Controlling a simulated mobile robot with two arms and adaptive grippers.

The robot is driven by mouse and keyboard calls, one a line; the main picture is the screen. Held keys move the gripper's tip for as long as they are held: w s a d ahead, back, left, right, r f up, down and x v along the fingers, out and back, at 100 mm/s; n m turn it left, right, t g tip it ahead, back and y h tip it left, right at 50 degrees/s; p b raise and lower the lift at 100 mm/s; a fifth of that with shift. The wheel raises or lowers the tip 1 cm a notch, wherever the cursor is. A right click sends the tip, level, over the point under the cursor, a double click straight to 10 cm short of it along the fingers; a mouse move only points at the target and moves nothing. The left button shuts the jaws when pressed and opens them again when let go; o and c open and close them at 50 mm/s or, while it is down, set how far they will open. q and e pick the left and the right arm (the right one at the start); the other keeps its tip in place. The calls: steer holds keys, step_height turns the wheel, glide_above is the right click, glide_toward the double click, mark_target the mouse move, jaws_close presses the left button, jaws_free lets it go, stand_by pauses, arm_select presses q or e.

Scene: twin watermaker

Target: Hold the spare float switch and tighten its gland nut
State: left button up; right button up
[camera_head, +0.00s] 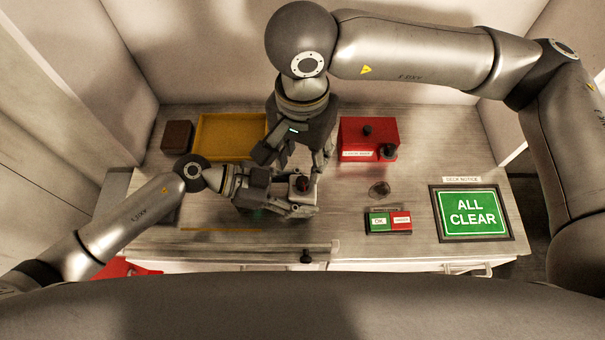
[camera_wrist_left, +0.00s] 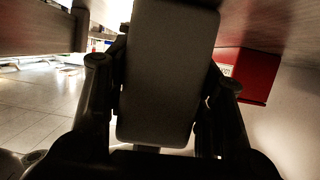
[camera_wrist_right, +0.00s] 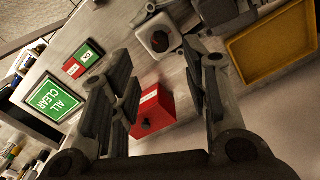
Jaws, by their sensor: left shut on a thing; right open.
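My left gripper (camera_head: 304,200) is shut on the spare float switch (camera_head: 301,190), a pale grey block with a dark, reddish round part on top, probably the gland nut (camera_head: 303,182). It holds the switch near the middle of the bench. In the left wrist view the switch is a large grey block (camera_wrist_left: 168,75) between the fingers. My right gripper (camera_head: 298,158) is open and empty, pointing down just above and behind the switch.
A yellow tray (camera_head: 203,141) and brown block (camera_head: 177,136) are at back left. A dark round piece (camera_head: 379,189), an OK button panel (camera_head: 389,231) and an "ALL CLEAR" sign (camera_head: 472,213) are at right.

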mark_target(303, 181)
step_height(303, 181, down, 8)
steer(key=shift+r, duration=0.1)
steer(key=shift+c, duration=0.3)
jaws_close()
